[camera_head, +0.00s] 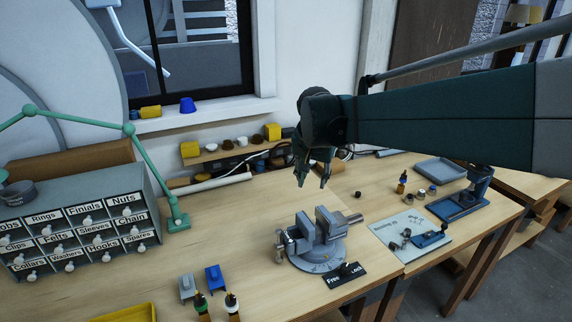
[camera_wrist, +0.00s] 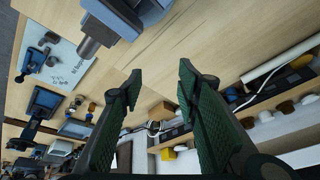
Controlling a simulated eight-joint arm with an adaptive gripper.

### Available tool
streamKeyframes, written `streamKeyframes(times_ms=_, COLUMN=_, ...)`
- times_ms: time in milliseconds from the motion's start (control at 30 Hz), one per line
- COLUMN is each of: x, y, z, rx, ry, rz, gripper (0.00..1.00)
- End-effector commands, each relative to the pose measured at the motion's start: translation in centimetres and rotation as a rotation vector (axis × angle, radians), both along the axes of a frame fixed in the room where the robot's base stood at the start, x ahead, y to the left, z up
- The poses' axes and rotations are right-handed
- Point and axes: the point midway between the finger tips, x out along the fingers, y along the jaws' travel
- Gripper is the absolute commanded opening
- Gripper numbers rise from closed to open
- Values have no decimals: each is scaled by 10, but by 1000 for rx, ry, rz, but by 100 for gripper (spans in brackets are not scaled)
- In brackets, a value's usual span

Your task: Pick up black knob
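A small black knob (camera_head: 357,194) sits on the wooden bench, behind and right of the vise in the head view. My gripper (camera_head: 313,181) hangs above the bench, left of the knob and apart from it. In the wrist view my gripper (camera_wrist: 159,72) has its two dark green fingers spread wide, with nothing between them but bare bench. I cannot make out the knob in the wrist view; a finger may hide it. Another dark knob sits on the black Free/Lock plate (camera_head: 337,279) in front of the vise.
A grey vise (camera_head: 318,240) stands below my gripper; its jaw also shows in the wrist view (camera_wrist: 120,20). Right are a white board with parts (camera_head: 385,232), a dropper bottle (camera_head: 402,183) and a blue stand (camera_head: 462,205). A labelled drawer cabinet (camera_head: 75,225) stands left.

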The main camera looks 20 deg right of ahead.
Motion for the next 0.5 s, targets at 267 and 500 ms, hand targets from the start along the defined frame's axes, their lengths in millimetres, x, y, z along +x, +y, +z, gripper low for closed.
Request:
streamKeyframes(times_ms=267, x=37, y=-45, z=1, rx=17, ry=25, rz=-141, gripper=33)
streamKeyframes(times_ms=500, x=66, y=-85, z=-6, rx=30, ry=44, rz=-264, gripper=33)
